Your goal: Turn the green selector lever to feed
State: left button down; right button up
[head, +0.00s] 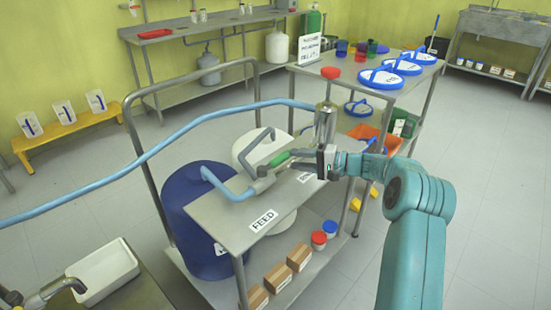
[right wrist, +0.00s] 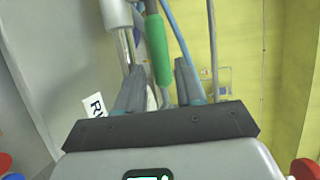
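The green selector lever (head: 273,161) sits on a grey valve body on top of the metal cart, its green grip pointing toward the upper right, away from the FEED label (head: 263,220). My right gripper (head: 297,162) is at the lever's right end. In the right wrist view the green grip (right wrist: 158,48) lies in line with the gap between my two open fingers (right wrist: 160,85). I see space on both sides of it. A second white label (right wrist: 96,106) shows only in part beside the fingers. My left gripper is not in view.
Pale blue hose (head: 215,118) and pipes run around the valve. A blue drum (head: 203,215) and the cart's tall rail (head: 135,140) stand left. Boxes (head: 278,276) sit on the lower shelf.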

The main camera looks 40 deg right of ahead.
aim_at(275, 162)
jog(key=x, duration=0.7)
jog(key=shift+w+a, duration=0.1)
grip_shut()
